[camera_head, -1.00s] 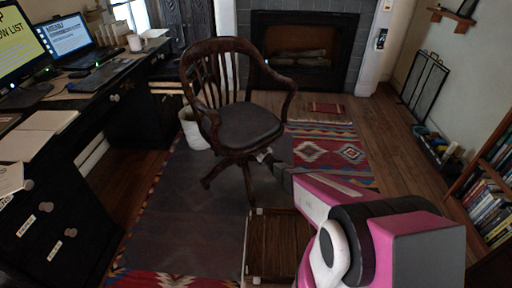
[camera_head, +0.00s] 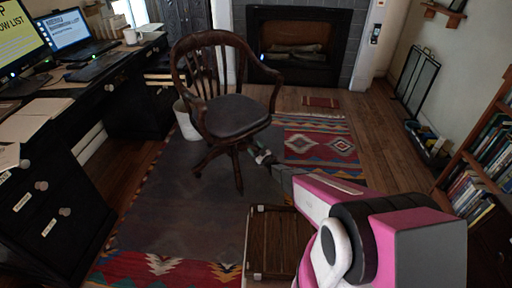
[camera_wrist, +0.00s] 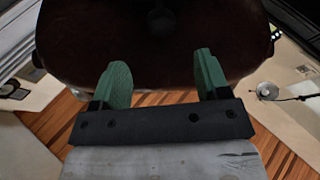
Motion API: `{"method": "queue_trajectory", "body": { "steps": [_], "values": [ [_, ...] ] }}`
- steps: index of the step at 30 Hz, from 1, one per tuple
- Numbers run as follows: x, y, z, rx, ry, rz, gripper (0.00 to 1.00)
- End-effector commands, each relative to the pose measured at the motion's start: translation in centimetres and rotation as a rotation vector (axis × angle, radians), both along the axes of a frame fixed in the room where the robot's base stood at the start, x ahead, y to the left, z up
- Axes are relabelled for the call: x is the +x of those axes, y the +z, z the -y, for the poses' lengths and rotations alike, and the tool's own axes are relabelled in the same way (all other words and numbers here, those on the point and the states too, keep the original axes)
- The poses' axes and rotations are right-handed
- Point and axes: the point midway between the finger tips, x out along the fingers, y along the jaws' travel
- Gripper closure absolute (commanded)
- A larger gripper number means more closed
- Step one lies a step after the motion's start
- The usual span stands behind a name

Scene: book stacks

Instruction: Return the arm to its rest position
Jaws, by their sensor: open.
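My arm, pink, black and white, reaches forward from the lower right of the head view. My gripper (camera_head: 262,158) is at its far end, small and partly hidden, near the seat of the wooden swivel chair (camera_head: 235,115). In the wrist view my gripper (camera_wrist: 165,82) shows two green fingers standing apart with nothing between them. A dark, rounded brown surface fills the space beyond the fingers in that view; I cannot tell how close it is.
A black desk (camera_head: 60,190) with monitors and papers stands at the left. A fireplace (camera_head: 300,45) is at the back. A bookshelf (camera_head: 480,170) stands at the right. A patterned rug (camera_head: 170,215) covers the middle floor. A brown wooden box-like object (camera_head: 275,240) lies beside my arm.

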Motion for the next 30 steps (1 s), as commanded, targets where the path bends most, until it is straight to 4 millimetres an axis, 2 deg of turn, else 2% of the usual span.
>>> {"method": "queue_trajectory", "body": {
  "steps": [14,19,23,30],
  "values": [
    [0.0,-0.1,0.0,0.0,-0.001,0.0,0.31],
    [0.3,1.2,0.8,-0.023,-0.046,-0.032,0.31],
    [1.0,3.4,2.8,-0.073,-0.15,-0.114,0.31],
    [1.5,7.7,8.3,-0.185,-0.384,-0.343,0.31]
  ]
}}
